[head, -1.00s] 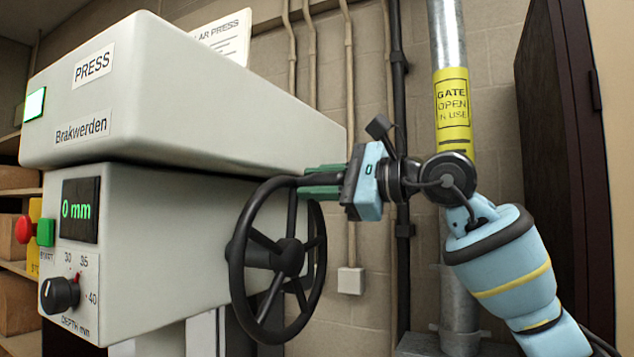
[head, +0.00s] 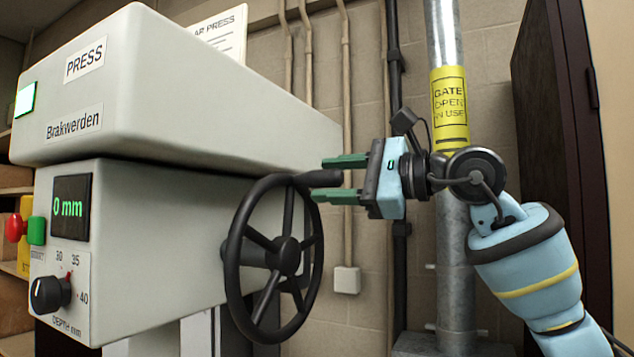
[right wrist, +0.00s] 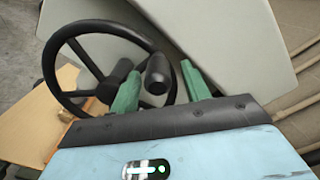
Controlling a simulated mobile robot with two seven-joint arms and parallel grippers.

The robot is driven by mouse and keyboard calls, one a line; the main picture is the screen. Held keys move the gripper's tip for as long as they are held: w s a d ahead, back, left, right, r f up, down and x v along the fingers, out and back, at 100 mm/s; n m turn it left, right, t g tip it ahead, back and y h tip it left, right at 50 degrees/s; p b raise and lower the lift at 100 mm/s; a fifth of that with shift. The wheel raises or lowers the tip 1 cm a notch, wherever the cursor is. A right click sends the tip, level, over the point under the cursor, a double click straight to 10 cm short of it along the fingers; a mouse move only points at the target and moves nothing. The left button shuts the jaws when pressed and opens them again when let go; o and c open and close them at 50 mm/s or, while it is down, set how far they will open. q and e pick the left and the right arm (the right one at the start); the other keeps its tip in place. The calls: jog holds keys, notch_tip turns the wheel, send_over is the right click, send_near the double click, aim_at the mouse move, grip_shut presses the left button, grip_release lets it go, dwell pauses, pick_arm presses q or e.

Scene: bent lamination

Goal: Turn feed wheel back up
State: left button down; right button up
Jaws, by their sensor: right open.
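The feed wheel (head: 235,270) is a black spoked handwheel on the right side of the pale grey press (head: 190,235). Its black crank handle (head: 300,180) sticks out from the top right of the rim. My right gripper (head: 320,179) is open, with one green finger above the handle's end and one below. In the right wrist view, the handle (right wrist: 155,72) stands between the two spread fingers, with gaps on both sides. The press display (head: 70,208) reads 0 mm. My left gripper is out of view.
A depth knob (head: 50,294) and red and green buttons (head: 36,231) are on the press front. A metal post (head: 445,30) with a yellow gate sign (head: 449,110) stands behind my right arm. A dark cabinet (head: 550,150) stands at the right.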

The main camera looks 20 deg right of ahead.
jog(key=shift+v, duration=2.3)
